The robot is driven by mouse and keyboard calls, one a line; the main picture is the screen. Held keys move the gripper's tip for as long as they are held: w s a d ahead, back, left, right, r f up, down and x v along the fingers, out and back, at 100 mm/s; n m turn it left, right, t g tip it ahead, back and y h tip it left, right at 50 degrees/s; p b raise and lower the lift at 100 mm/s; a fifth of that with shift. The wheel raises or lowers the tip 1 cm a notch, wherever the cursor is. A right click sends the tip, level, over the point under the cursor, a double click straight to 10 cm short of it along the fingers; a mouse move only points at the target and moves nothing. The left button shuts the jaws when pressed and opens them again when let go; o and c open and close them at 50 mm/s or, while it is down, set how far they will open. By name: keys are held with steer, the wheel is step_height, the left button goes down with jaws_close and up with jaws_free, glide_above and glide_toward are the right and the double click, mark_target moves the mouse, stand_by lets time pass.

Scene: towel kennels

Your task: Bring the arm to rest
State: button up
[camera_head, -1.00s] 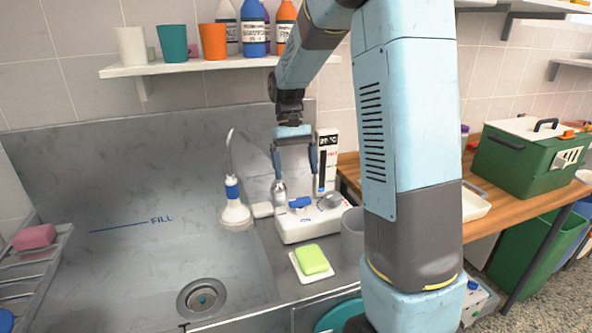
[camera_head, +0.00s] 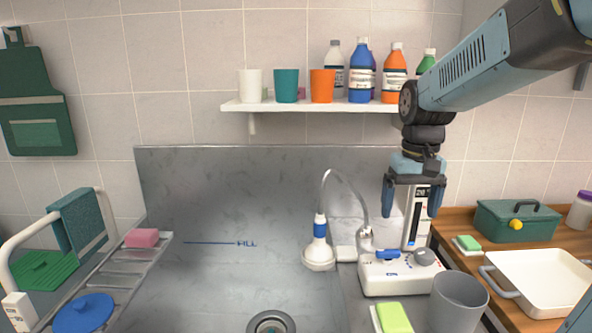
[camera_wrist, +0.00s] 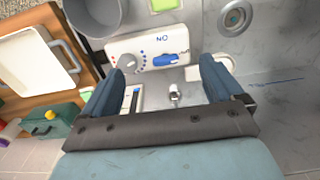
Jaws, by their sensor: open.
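My gripper (camera_head: 411,198) hangs from my arm at the right of the head view, fingers pointing down. Its fingers are spread apart with nothing between them. It is above and behind the white tap unit (camera_head: 398,275), in front of the upright display (camera_head: 422,207). In the wrist view the two blue fingers (camera_wrist: 167,78) stand apart, and the tap unit (camera_wrist: 140,55) with its grey knob and blue lever lies beyond them. The shower head (camera_head: 319,252) stands at the left of the tap unit, its hose curving to it.
A shelf (camera_head: 310,106) with cups and bottles is left of my arm. A grey cup (camera_head: 457,304) and a green soap (camera_head: 395,318) are at the front. A white tray (camera_head: 545,284) and a green box (camera_head: 517,221) sit on the wooden bench. The sink (camera_head: 215,290) is clear.

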steer(key=s+r+t, duration=0.2)
steer(key=s+t, duration=0.3)
steer(key=s, duration=0.7)
steer(key=shift+s+r, duration=0.2)
steer(key=shift+s, duration=0.1)
stand_by(0.4)
